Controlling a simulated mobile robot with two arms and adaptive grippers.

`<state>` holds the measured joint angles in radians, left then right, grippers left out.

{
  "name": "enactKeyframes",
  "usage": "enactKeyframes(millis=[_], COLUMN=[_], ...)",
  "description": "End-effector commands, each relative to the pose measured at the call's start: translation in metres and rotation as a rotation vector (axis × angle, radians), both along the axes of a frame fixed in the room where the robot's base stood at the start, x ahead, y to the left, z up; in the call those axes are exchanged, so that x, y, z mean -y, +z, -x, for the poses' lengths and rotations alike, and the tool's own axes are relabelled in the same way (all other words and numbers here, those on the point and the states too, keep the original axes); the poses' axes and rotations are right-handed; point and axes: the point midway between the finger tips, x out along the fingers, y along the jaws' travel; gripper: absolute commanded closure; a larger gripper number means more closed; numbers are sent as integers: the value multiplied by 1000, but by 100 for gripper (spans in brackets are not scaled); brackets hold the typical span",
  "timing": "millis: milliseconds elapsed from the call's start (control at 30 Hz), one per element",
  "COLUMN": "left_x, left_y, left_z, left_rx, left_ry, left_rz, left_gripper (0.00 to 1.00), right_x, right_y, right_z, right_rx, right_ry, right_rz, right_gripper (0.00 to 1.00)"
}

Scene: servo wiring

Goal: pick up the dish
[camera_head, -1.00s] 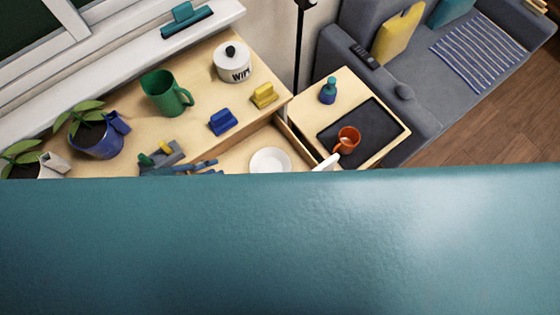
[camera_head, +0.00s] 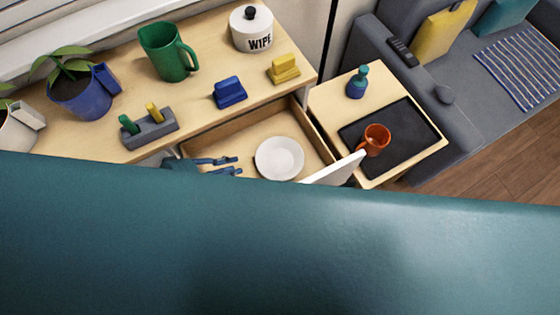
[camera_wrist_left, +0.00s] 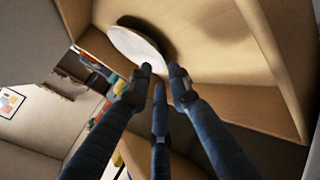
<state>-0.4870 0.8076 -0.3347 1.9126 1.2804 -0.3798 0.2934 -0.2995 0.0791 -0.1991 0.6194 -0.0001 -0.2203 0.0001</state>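The dish (camera_head: 279,158) is a round white plate lying in the open wooden drawer (camera_head: 235,128). It also shows in the left wrist view (camera_wrist_left: 139,45), just beyond the fingertips. My left gripper (camera_head: 237,165) is over the left part of the drawer, left of the dish, with its fingers pointing right towards it. In the left wrist view its dark blue fingers (camera_wrist_left: 160,76) are spread and hold nothing. The fingertips look close to the dish rim; a small gap shows in the head view. My right gripper is not in view.
The desk above holds a green mug (camera_head: 165,52), a blue item (camera_head: 229,92), a yellow item (camera_head: 284,69) and a white pot (camera_head: 251,30). A side table holds an orange mug (camera_head: 375,139). My teal body hides the foreground.

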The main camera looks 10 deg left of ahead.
Motion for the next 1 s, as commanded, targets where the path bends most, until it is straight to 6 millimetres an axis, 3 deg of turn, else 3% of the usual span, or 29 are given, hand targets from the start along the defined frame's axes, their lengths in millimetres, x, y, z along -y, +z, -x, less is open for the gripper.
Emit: enactKeyframes(millis=[633,1000], left_x=[53,59], left_y=[-50,-55], left_z=[-42,-47], left_rx=[3,1], left_ry=[1,-1], left_rz=[4,-1], left_gripper=[81,83], right_x=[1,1], right_y=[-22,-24], right_z=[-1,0], right_rx=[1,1], right_ry=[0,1], right_rz=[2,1], right_gripper=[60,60])
